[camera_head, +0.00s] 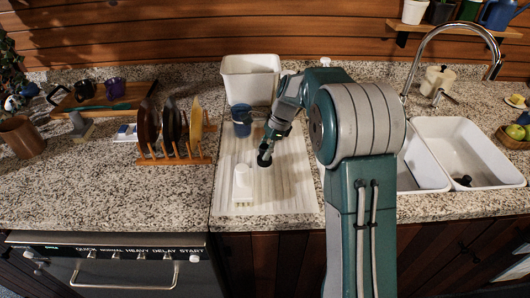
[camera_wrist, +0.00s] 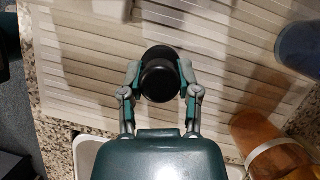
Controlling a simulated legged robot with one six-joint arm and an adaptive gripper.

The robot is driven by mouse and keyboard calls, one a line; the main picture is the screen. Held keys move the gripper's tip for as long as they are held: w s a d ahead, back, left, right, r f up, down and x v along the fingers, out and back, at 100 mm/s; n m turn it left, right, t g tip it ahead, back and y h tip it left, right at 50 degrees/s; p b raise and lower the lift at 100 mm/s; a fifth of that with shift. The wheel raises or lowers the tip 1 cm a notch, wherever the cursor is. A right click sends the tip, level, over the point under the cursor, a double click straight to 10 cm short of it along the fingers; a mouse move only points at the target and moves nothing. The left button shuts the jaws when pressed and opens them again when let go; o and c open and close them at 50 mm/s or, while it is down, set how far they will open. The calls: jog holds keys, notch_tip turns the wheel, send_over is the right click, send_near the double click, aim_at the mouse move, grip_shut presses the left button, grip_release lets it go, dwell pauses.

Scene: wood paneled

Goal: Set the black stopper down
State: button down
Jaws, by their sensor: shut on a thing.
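My gripper (camera_head: 267,150) is over the white ribbed drainboard (camera_head: 285,192), pointing down. In the wrist view my gripper (camera_wrist: 160,82) is shut on the round black stopper (camera_wrist: 160,74), with one finger on each side. The stopper also shows in the head view (camera_head: 264,159) as a small dark shape at the fingertips, low over the board. I cannot tell whether it touches the board.
A white object (camera_head: 242,182) stands on the drainboard to the left of my gripper. A blue cup (camera_head: 241,120) and white bin (camera_head: 251,80) are behind. A wooden plate rack (camera_head: 172,158) is further left; the white sink (camera_head: 465,150) is right.

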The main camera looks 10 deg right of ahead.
jog(key=shift+f, duration=0.55)
jog(key=shift+a, duration=0.2)
jog(key=shift+c, duration=1.6)
grip_release()
jog(key=shift+f, duration=0.1)
jog(key=shift+d, duration=0.1)
